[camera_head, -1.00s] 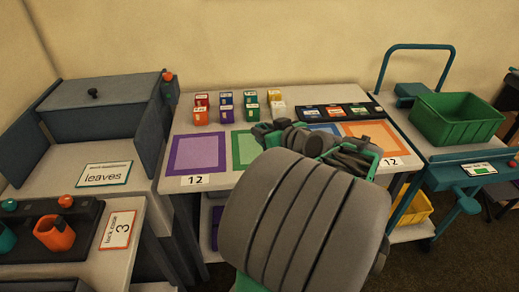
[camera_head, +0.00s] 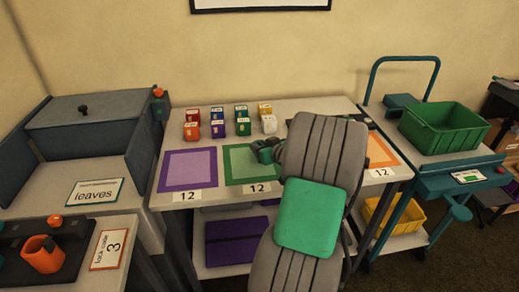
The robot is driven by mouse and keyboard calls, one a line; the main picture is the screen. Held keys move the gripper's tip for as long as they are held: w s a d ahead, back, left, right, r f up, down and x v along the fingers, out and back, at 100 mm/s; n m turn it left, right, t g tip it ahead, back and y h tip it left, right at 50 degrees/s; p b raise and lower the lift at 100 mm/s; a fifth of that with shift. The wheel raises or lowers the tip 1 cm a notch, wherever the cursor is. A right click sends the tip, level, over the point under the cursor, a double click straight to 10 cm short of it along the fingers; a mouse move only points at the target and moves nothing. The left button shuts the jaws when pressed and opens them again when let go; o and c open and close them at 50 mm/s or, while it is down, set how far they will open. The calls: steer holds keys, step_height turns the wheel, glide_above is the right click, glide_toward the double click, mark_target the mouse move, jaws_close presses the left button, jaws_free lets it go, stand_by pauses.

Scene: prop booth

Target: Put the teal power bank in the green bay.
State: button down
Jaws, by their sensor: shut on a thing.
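The green bay (camera_head: 232,178) is a green-framed square on the white table, between a purple bay and an orange one. My gripper (camera_head: 264,152) is over its upper right part, dark and small in the view. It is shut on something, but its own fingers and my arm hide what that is. I cannot make out a teal power bank for certain. Height above the bay is hard to tell.
Several small coloured boxes stand in two rows behind the bays, among them a green one (camera_head: 243,127) and a white one (camera_head: 269,124). The purple bay (camera_head: 187,185) is bare. My arm covers much of the table's right half. A green crate (camera_head: 444,145) stands on a cart at right.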

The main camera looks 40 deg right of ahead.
steer(key=shift+f, duration=0.6)
steer(key=shift+f, duration=0.2)
steer(key=c, duration=1.1)
jaws_free()
steer(key=shift+r, duration=0.1)
